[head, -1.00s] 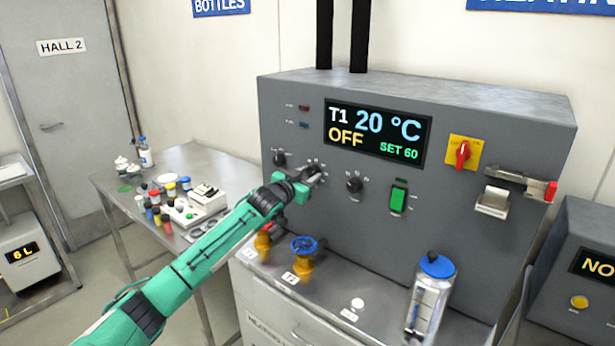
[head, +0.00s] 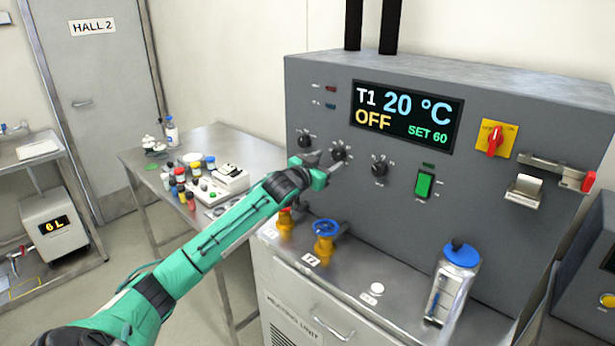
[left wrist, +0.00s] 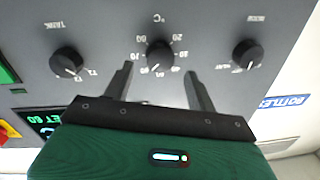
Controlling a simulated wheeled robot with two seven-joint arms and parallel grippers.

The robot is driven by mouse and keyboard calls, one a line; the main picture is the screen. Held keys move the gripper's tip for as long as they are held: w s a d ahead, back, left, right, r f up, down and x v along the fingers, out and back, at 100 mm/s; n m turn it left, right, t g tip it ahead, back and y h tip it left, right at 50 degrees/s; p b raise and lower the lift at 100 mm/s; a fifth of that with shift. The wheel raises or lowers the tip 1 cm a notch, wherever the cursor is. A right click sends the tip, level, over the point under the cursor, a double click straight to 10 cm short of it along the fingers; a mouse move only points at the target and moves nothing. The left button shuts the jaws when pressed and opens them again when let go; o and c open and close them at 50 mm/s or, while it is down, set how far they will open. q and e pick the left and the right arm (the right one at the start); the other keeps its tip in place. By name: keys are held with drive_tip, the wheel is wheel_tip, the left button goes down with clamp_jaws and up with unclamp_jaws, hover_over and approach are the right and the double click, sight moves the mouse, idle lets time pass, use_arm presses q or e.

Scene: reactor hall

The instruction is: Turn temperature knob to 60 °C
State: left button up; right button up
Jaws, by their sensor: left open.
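The temperature knob (head: 338,151) is the middle of three black knobs on the grey heating panel. In the left wrist view, which is upside down, the knob (left wrist: 160,54) sits under a °C mark with a ring of numbers. Its pale pointer appears to lie near the 60 mark. The display (head: 407,117) reads T1 20 °C, OFF, SET 60. My left gripper (head: 325,161) is open and empty in front of the panel, just below the knob. Its fingers are spread to either side and appear clear of the knob. My right gripper is not in view.
Other knobs (head: 306,139) (head: 380,168) flank it. A green switch (head: 424,185) and red rotary switch (head: 495,140) are to the right. A blue-topped valve (head: 325,229) stands below the gripper. A blue-capped cylinder (head: 453,285) stands on the ledge.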

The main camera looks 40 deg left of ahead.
use_arm(q)
drive_tip(key=s+b, duration=0.3)
drive_tip(key=s, duration=0.7)
drive_tip(key=shift+s, duration=0.35)
